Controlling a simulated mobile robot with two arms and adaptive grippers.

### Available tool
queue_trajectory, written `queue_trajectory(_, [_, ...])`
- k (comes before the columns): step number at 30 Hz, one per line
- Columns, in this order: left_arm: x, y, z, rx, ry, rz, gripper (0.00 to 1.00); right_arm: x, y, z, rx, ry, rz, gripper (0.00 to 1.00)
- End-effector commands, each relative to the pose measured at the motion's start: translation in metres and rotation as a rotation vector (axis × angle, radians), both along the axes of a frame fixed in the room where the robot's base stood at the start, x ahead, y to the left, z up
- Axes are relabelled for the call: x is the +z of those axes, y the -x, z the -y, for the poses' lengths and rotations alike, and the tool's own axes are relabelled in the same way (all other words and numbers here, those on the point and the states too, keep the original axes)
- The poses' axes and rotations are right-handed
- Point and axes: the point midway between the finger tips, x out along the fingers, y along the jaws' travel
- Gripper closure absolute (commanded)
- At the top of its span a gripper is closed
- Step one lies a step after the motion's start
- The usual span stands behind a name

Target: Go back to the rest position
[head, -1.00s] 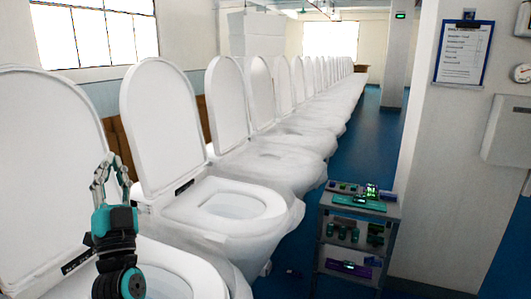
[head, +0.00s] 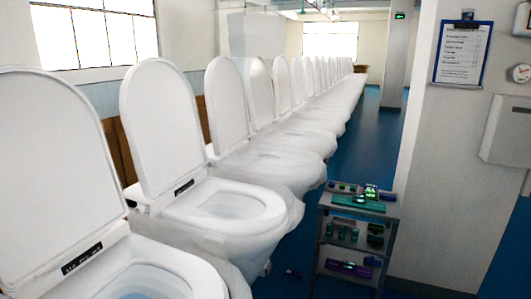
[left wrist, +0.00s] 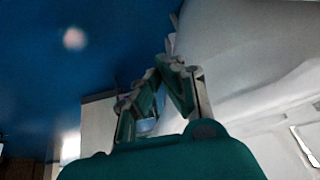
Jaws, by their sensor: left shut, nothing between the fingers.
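My left gripper (left wrist: 152,86) shows only in the left wrist view, where its green and grey fingers come together with nothing between them. A large white curved surface is close on the right there, beside the fingers, and I see no clear contact. The head view shows neither gripper. In it, the nearest toilet (head: 60,170) has its lid up and its bowl is cut off by the bottom edge. The second toilet (head: 165,140) also stands with its lid raised and its bowl visible.
A row of white toilets recedes to the back, many covered in clear film. A grey shelf cart (head: 352,208) with small green and purple items stands right of the row. Blue floor (head: 362,150) is free beyond it. A wall with a clipboard (head: 462,55) is at right.

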Motion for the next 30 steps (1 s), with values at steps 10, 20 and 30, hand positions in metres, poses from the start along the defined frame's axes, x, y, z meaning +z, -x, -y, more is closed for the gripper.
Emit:
queue_trajectory(10, [-0.052,0.068,-0.002,0.075,-0.003,-0.259,1.0,-0.003,-0.002,-0.006,-0.002,-0.008,0.002,1.0])
queue_trajectory(20, [-0.162,0.058,0.001,0.067,-0.007,-0.299,1.0,-0.01,-0.002,-0.003,-0.002,-0.004,0.002,1.0])
queue_trajectory(30, [-0.349,0.111,-0.005,0.052,-0.02,-0.377,1.0,-0.023,-0.001,0.001,0.0,0.001,0.0,1.0])
